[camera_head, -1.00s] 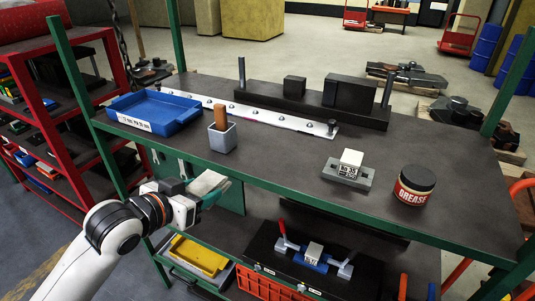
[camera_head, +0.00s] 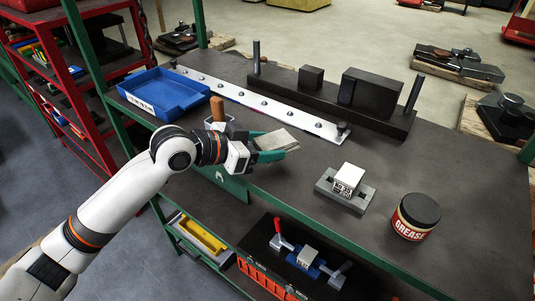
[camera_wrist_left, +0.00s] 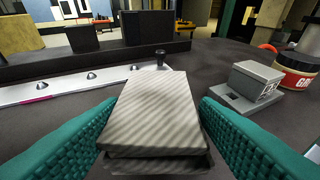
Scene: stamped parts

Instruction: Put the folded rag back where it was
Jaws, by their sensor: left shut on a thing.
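The folded rag (camera_head: 279,140) is a pale striped pad. My left gripper (camera_head: 284,150), with teal fingers, is shut on it and holds it over the dark bench top, near the front edge. In the left wrist view the rag (camera_wrist_left: 155,110) lies between the two teal fingers, its far end pointing toward the white rail. I cannot tell how high above the top it is. My right gripper is not in view.
A blue tray (camera_head: 187,88) and a grey cup with a wooden handle (camera_head: 217,108) stand left. A white studded rail (camera_head: 240,97) runs behind. A grey block stand (camera_head: 325,184) and a grease tin (camera_head: 415,217) stand right. Bench top between rag and block stand is clear.

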